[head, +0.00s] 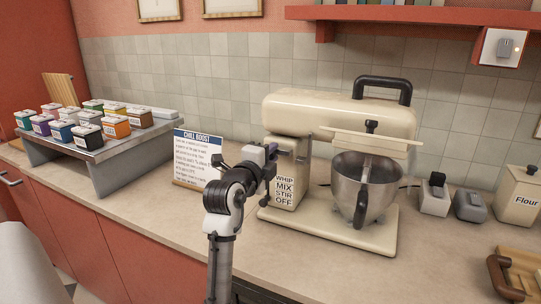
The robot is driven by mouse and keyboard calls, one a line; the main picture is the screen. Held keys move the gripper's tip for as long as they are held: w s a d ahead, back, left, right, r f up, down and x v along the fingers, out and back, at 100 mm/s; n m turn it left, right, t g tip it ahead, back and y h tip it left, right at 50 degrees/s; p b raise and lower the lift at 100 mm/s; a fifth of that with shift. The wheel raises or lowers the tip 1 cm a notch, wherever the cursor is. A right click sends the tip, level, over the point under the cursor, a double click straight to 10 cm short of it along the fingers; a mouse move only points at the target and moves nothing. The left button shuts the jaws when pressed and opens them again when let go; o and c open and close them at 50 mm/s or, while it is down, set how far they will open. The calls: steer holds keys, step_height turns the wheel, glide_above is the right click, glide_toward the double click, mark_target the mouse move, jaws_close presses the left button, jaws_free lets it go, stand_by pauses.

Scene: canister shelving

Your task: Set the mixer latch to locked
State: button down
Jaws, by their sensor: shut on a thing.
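A cream stand mixer (340,110) with a black top handle stands on the counter, with a steel bowl (364,185) on its base. Its column carries the words WHIP, MIX, STIR and OFF. My gripper (270,158) is at the left side of the mixer, by the upper column just under the head. It is shut on a small part there, which appears to be the mixer latch. The latch is hidden by the gripper, so I cannot tell its setting. The mixer head looks lowered over the bowl.
A recipe card (198,158) stands just left of my arm. A metal rack (100,145) of several coloured canisters is at the left. Small containers (434,195), a flour canister (517,195) and a wooden tray (515,275) are at the right. A red shelf (410,14) hangs above.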

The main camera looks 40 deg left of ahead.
steer(key=d+b, duration=0.1)
steer(key=d, duration=0.1)
steer(key=w+d+b, duration=0.1)
steer(key=shift+d, duration=0.4)
steer(key=c, duration=1.2)
jaws_free()
steer(key=shift+d, duration=0.1)
steer(key=shift+c, duration=0.2)
steer(key=shift+s, duration=0.15)
steer(key=shift+s, duration=0.3)
steer(key=b, duration=0.5)
glide_toward(288, 155)
steer(key=v, duration=0.6)
steer(key=shift+d+r, duration=0.15)
